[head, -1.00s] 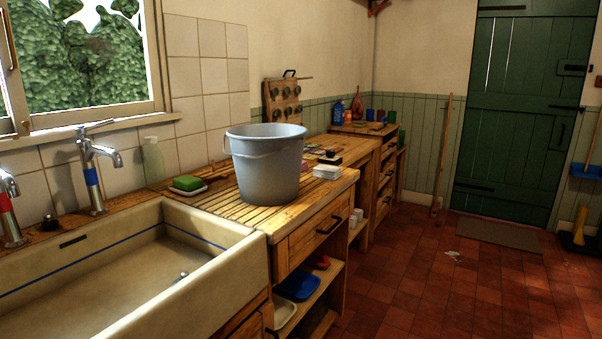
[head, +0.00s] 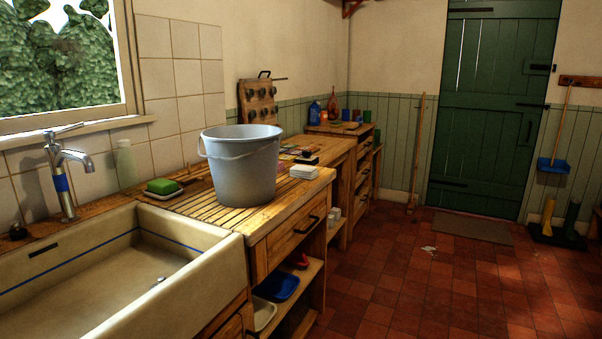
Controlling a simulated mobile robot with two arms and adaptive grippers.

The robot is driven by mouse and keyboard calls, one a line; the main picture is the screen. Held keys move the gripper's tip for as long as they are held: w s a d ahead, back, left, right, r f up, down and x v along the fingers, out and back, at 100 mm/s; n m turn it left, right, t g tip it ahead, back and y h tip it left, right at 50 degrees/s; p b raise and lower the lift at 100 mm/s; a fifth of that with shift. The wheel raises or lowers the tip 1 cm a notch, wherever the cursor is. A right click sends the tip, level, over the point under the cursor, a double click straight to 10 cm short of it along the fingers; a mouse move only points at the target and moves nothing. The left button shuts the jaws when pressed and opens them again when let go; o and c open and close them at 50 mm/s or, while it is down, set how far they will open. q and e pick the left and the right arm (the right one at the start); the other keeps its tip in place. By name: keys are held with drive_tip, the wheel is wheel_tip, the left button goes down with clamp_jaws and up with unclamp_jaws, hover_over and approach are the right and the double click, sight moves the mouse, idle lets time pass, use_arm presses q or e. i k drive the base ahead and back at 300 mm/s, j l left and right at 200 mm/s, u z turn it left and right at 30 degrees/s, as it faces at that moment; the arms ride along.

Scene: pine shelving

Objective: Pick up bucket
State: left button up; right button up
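A grey bucket (head: 241,172) with a thin wire handle stands upright on the slatted wooden drainboard (head: 186,202), to the right of the sink. Its handle hangs down over its near side. The inside of the bucket is mostly hidden by its rim. Neither of my grippers shows in the head view.
A stone sink (head: 215,282) with a tap (head: 66,172) is at the left. A green sponge (head: 162,186) lies left of the bucket, and a stack of white tiles (head: 304,171) lies right of it.

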sight(243, 159)
drive_tip(key=i+l+u, duration=0.1)
drive_tip(key=l+u, duration=0.15)
drive_tip(key=l, duration=0.45)
drive_tip(key=l+u, duration=0.25)
drive_tip(key=l, duration=0.45)
drive_tip(key=i+l+u, duration=0.15)
drive_tip(key=i+l, duration=0.25)
drive_tip(key=i, duration=0.15)
